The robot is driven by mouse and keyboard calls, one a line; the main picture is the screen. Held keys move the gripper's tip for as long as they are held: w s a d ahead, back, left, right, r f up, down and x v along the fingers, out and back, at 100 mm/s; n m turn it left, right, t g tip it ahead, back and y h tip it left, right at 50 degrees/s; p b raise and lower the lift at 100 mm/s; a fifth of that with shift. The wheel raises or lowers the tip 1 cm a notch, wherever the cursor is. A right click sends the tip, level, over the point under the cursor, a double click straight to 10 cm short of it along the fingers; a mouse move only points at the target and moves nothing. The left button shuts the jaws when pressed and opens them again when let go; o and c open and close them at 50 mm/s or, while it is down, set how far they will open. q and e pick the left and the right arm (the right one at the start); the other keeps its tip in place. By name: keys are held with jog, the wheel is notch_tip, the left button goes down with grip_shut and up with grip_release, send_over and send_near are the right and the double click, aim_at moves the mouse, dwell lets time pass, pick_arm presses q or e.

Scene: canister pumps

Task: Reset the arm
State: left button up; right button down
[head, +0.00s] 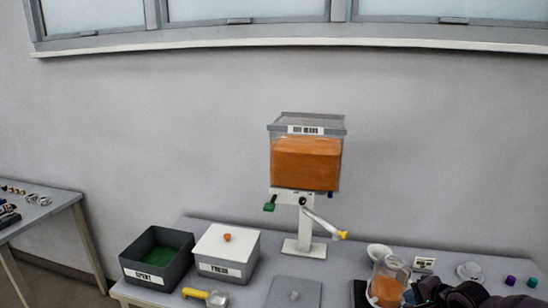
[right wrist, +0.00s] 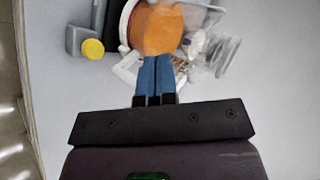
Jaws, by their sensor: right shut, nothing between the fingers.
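My right gripper (right wrist: 156,62) is shut and empty, its blue fingers together in the right wrist view. In the head view the dark right arm and gripper (head: 428,291) show at the lower right, beside a clear jar with orange contents (head: 386,290). In the right wrist view an orange round surface (right wrist: 157,28) lies just beyond the fingertips; I cannot tell whether they touch. My left gripper is not in view.
A hopper of orange material (head: 306,163) with a yellow-tipped crank (head: 343,235) stands mid-table. Left are an open "SPENT" bin (head: 130,265), a lidded "FRESH" bin (head: 252,252) and a yellow-handled scoop (head: 205,297). Small cubes (head: 511,280) sit at the right.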

jog(key=s+a+n+t+y, duration=0.1)
jog(key=s+a+n+t, duration=0.1)
jog(key=s+a+n, duration=0.5)
jog(key=s+a+n+t, duration=0.1)
jog(key=a+n+t, duration=0.1)
jog(key=a+n, duration=0.6)
jog(key=s+d+f+h, duration=0.1)
jog(key=s+d+f, duration=0.1)
jog(key=s, duration=0.5)
jog(key=s+d+f+m+g+h, duration=0.1)
jog(key=s+f+h, duration=0.1)
jog(key=s+f, duration=0.2)
jog(key=s+d+f+h, duration=0.2)
jog(key=s+f, duration=0.2)
jog(key=s, duration=0.7)
jog(key=shift+d+m+b, duration=0.3)
jog(key=shift+b, duration=0.05)
